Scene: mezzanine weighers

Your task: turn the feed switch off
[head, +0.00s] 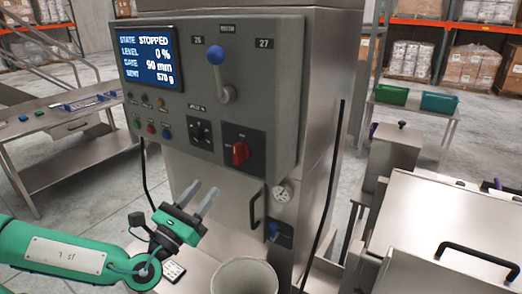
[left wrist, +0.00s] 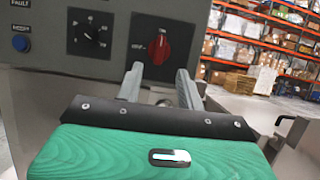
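The grey control panel (head: 205,60) carries a red rotary knob (head: 240,153) on a black plate, low on its right side. The left wrist view also shows both fingers (left wrist: 158,78) spread. My right gripper is not in view.
The screen (head: 149,57) reads STOPPED, level 0 %. A blue-ball lever (head: 214,58), a black dial (head: 200,134) and small buttons share the panel. Below are a gauge (head: 283,193), a blue-handled valve (head: 273,230) and a pale round container (head: 244,276). A steel table (head: 60,125) stands left.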

